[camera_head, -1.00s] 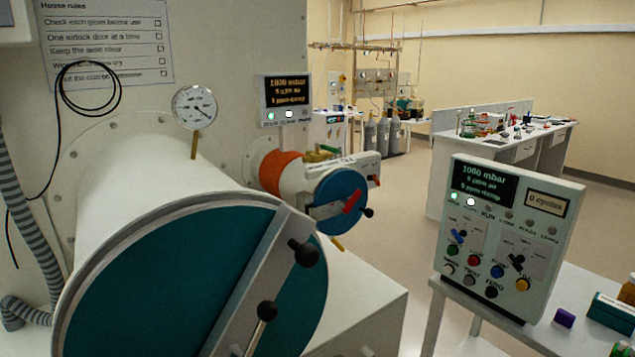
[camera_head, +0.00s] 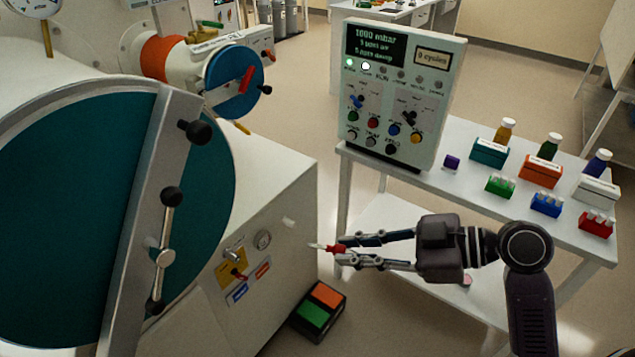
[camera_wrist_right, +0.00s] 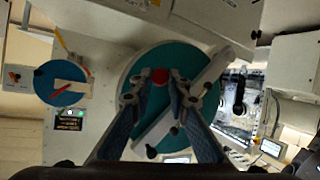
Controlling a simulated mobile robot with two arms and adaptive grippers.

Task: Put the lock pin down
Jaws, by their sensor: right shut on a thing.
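The lock pin (camera_head: 328,247) has a red head and a pale tip. My right gripper (camera_head: 348,250) is shut on its red head and holds it in the air, the tip pointing left toward the front of the white cabinet. In the right wrist view the red head (camera_wrist_right: 160,76) shows between the fingertips of my right gripper (camera_wrist_right: 161,84), with the large teal door behind it. My left gripper is not in view.
A large teal round door (camera_head: 60,210) with a bar and black knobs fills the left. A white table (camera_head: 470,150) at right carries a control panel (camera_head: 400,95), small boxes and bottles. A green and orange pedal box (camera_head: 318,312) is on the floor.

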